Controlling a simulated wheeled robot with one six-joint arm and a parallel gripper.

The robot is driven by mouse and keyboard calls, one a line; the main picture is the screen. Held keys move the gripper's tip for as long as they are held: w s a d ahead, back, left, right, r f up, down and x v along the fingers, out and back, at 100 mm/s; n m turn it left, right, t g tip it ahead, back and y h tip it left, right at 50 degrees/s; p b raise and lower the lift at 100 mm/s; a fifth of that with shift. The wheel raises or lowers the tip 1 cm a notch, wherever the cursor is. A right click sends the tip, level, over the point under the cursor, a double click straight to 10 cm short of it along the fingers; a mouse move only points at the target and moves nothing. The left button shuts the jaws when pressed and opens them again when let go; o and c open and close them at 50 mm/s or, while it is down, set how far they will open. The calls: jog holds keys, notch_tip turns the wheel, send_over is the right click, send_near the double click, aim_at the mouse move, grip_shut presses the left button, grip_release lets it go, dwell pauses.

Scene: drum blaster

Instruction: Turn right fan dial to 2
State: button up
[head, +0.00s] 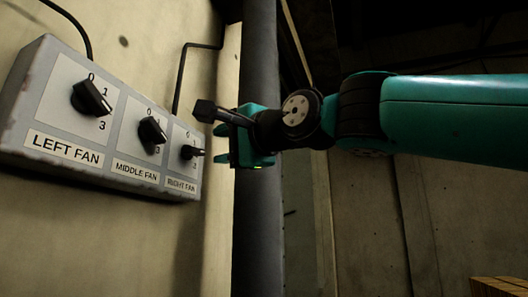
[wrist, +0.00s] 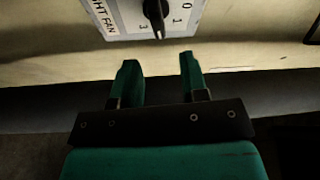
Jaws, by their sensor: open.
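The right fan dial (head: 191,152) is a black knob on the right panel of a grey control box (head: 60,160). In the head view its handle points right. In the wrist view the dial (wrist: 156,14) is at the top, cut off by the edge; its narrow end lies between the 1 and the 3, and no 2 shows. My gripper (head: 222,145) is open and empty, to the right of the dial and apart from it. In the wrist view the gripper's teal fingers (wrist: 159,62) point up toward the dial, one on each side of its line.
The left fan dial (head: 91,98) and middle fan dial (head: 152,131) sit on the same box, left of the right fan dial. A dark vertical pipe (head: 258,225) stands behind my gripper. Black cables run up the pale wall (head: 130,240). Space below the box looks clear.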

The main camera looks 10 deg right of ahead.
jog(key=b+v, duration=0.4)
jog(key=v, duration=0.6)
jog(key=shift+s+d, duration=0.3)
jog(key=shift+s, duration=0.05)
notch_tip(320, 180, down, 32)
jog(key=d+n+g+h+b, duration=0.1)
jog(key=d+n+g+h, duration=0.1)
jog(key=n+g+h, duration=0.45)
jog(key=s+d+f+n+g, duration=0.2)
jog(key=s+f+n+g, duration=0.2)
jog(key=s+f, duration=0.3)
jog(key=s+d+f+n+g+b, duration=0.1)
jog(key=s+d+f+n+g, duration=0.2)
jog(key=s+f, duration=0.4)
notch_tip(320, 180, down, 6)
jog(key=shift+s+f+n+g+h, duration=0.3)
jog(key=shift+n+g, duration=0.45)
jog(key=shift+n, duration=0.3)
